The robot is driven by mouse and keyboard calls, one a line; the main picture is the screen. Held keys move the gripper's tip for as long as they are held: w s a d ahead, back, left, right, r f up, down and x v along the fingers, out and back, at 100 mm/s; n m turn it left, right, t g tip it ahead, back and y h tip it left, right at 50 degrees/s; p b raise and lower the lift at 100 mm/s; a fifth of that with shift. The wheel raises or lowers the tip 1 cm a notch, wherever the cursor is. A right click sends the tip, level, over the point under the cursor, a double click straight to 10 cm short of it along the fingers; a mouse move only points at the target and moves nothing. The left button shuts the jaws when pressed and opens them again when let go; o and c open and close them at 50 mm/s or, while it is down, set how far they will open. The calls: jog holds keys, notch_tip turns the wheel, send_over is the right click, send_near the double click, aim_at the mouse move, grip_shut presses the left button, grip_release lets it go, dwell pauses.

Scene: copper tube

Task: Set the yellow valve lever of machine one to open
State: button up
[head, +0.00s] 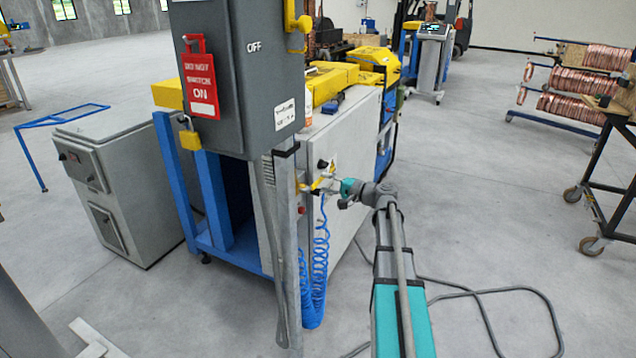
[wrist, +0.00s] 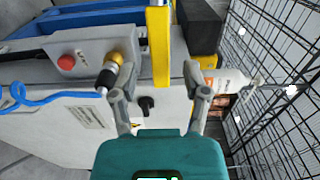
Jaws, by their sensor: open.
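The yellow valve lever (head: 321,183) sticks out from the front of the grey machine cabinet (head: 340,135), beside the post of the grey switch box. In the wrist view a yellow bar, which looks like the lever (wrist: 160,45), stands upright in the picture between my two fingers. My gripper (head: 332,186) is close to the lever at the cabinet front. In the wrist view my gripper (wrist: 152,75) is open, with one finger on each side of the bar. I see gaps beside the bar and no clear contact.
A blue coiled hose (head: 318,255) hangs below the lever. A red button (wrist: 66,62), a brass-coloured fitting (wrist: 122,57) and a black knob (wrist: 146,104) are near my fingers. The switch box (head: 240,70) carries a red tag (head: 199,85) and padlock (head: 190,138).

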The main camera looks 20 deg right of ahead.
jog(key=shift+x, duration=1.3)
grip_shut()
jog(key=shift+a, duration=0.1)
